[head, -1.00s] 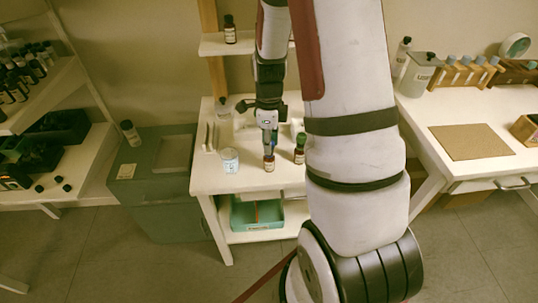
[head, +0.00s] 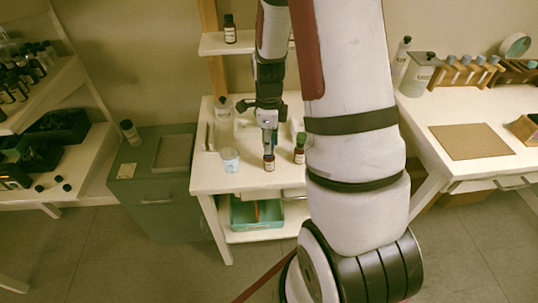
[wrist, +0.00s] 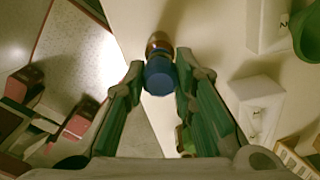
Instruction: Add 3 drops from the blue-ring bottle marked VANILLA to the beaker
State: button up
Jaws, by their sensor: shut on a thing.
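My gripper (head: 269,140) points down over the small table and is shut on the blue top of a small amber bottle (head: 269,163) with a pale label. In the wrist view the blue top (wrist: 160,76) sits between the two fingertips (wrist: 158,78), with the amber bottle body (wrist: 159,46) beyond it. The bottle looks upright, on or just above the tabletop. Its label is too small to read. The beaker (head: 230,161), a clear cylinder with pale bluish marks, stands left of the bottle, apart from it.
A dark bottle with a green top (head: 300,150) stands close to the right of my gripper. Another dark bottle (head: 230,30) is on the wall shelf. The table's front edge (head: 240,190) is near the held bottle.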

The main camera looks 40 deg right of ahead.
jog(key=shift+r, duration=0.1)
dwell(0.3)
jog(key=shift+r+p, duration=2.05)
jog(key=shift+r, duration=2.25)
